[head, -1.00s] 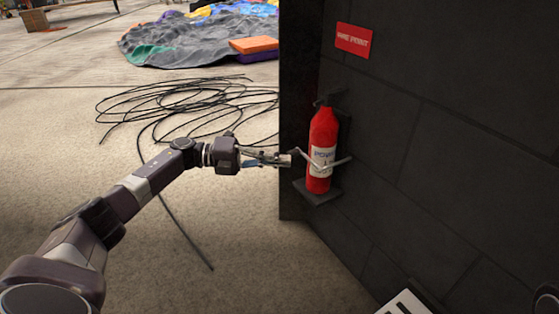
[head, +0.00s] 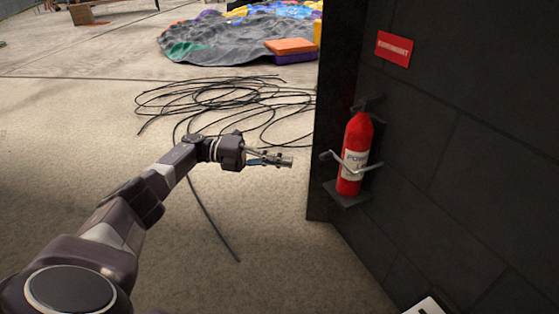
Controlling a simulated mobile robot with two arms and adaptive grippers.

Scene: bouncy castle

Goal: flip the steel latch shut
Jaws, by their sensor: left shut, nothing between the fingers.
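The steel latch (head: 350,163) is a thin bent silver bar across the front of the red fire extinguisher (head: 357,140). Its left end sticks out past the extinguisher's left side, and its right end reaches toward the wall. Whether it is fastened is too small to tell. The extinguisher stands upright on a small dark shelf (head: 347,197) against the dark wall. My left gripper (head: 287,161) is shut and empty, left of the latch's left end, with a clear gap between them. My right gripper is not in view.
The dark block wall (head: 440,150) fills the right side, with a red sign (head: 394,49) above the extinguisher. Black cable (head: 215,105) lies in loose coils on the concrete floor behind my left arm. A deflated grey and coloured castle (head: 235,40) lies farther back.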

